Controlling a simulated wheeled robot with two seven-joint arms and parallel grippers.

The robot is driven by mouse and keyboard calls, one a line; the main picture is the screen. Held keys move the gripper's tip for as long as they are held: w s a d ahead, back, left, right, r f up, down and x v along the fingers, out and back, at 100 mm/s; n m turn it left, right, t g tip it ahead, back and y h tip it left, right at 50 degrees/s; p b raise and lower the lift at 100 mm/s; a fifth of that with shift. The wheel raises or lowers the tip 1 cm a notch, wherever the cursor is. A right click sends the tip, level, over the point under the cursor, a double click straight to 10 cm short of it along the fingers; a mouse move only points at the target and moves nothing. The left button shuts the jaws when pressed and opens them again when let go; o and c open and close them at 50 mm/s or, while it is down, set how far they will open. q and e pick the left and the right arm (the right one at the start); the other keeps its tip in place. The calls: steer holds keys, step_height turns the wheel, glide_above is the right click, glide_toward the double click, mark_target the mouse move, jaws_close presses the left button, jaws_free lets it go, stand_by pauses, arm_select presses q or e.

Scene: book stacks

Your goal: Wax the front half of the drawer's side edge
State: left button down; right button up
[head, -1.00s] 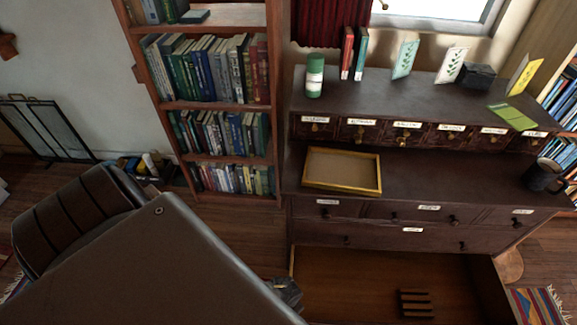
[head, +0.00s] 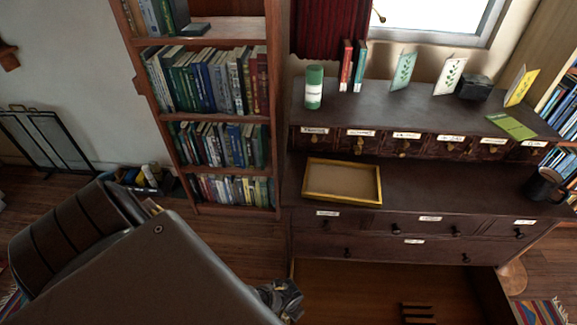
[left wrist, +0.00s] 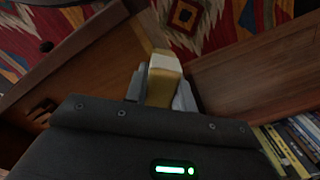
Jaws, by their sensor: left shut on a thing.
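The open wooden drawer (head: 350,285) extends from the bottom of the dark cabinet, cut off by the lower picture edge. Its left side edge (head: 292,268) shows just right of my left gripper (head: 280,298). In the left wrist view, that gripper (left wrist: 160,90) is shut on a pale yellow wax block (left wrist: 165,65), which sticks out past the fingers. The drawer's wood (left wrist: 70,65) lies left of the block. I cannot tell whether the block touches the edge. My right gripper is in neither view.
The dark cabinet (head: 420,215) bears a yellow-rimmed tray (head: 342,203), a black mug (head: 543,185) and a green-and-white canister (head: 314,88). A tall bookcase (head: 206,117) stands left of it. A small slatted rack (head: 418,312) lies inside the drawer.

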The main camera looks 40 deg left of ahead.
mark_target(292, 268)
arm_select(q)
steer(key=shift+w+a+f+b, duration=0.1)
steer(key=shift+w+a+b, duration=0.3)
steer(key=shift+w+a, duration=0.4)
steer(key=shift+w+a+b, duration=0.3)
steer(key=shift+w+a, duration=0.3)
steer(key=shift+w, duration=0.3)
steer(key=shift+w+a+b, duration=0.25)
steer(key=shift+w+a, duration=0.35)
steer(key=shift+w, duration=0.3)
steer(key=shift+w+a+b, duration=0.65)
steer(key=shift+w+a, duration=0.05)
steer(key=shift+w, duration=0.25)
steer(key=shift+w+a, duration=0.3)
steer(key=shift+w, duration=0.05)
steer(key=shift+w+a+b, duration=0.75)
steer(key=shift+w, duration=0.25)
steer(key=shift+w+a, duration=0.25)
steer(key=shift+w, duration=0.1)
steer(key=shift+w+a+f+b, duration=0.1)
steer(key=shift+w+a+b, duration=0.65)
steer(key=shift+w+b, duration=0.25)
steer(key=shift+w+a, duration=0.25)
steer(key=shift+w, duration=0.05)
